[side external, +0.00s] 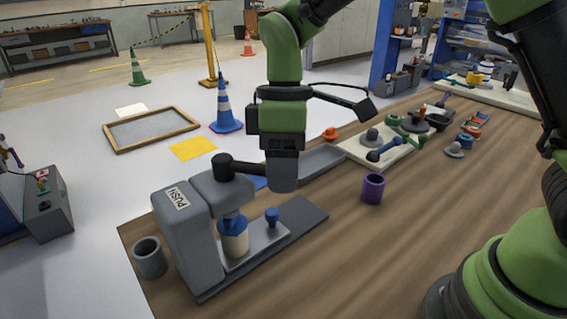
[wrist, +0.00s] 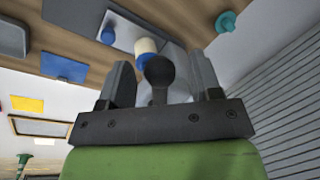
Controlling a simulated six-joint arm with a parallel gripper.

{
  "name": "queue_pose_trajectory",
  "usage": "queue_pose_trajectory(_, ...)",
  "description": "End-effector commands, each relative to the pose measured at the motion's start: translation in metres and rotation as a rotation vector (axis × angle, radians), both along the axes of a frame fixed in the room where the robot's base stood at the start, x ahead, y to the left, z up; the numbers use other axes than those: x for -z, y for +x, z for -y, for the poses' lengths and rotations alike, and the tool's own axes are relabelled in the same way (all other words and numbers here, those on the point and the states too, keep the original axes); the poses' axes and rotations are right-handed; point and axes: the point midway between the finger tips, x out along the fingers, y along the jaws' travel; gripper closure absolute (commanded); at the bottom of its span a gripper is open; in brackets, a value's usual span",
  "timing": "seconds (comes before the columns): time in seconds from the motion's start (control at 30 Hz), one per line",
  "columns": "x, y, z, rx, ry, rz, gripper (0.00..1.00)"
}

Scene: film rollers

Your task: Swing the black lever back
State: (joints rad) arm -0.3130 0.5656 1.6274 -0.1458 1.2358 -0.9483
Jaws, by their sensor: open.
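The black lever (side external: 240,168) sits on top of the grey machine marked PUSH (side external: 185,235). Its round black end is at the left, and its rod runs right toward my gripper (side external: 282,184), where the finger hides the rest. In the wrist view, a rounded black lever end (wrist: 158,70) shows between the two grey fingers of my gripper (wrist: 163,78), with space on both sides. My gripper is open, with its fingers pointing down beside the machine head in the side view. I cannot tell whether a finger touches the lever.
A cream roller with a blue top (side external: 234,238) stands under the machine head, near a blue knob (side external: 272,216). A grey cup (side external: 150,258) is left of the machine and a purple cup (side external: 373,189) is right. A pale board (side external: 362,152) with parts lies behind.

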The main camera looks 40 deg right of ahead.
Motion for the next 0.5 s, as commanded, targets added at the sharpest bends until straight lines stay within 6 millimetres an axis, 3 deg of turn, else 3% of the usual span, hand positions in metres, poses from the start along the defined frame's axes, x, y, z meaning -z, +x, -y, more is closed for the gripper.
queue_pose_trajectory(0.23,0.0006,0.0000,-0.0002,0.000,0.001,0.001,0.44)
queue_pose_trajectory(0.4,0.0004,0.0000,-0.0001,0.000,0.000,0.001,0.83)
queue_pose_trajectory(0.5,0.0003,0.0000,-0.0001,0.000,0.000,0.001,1.00)
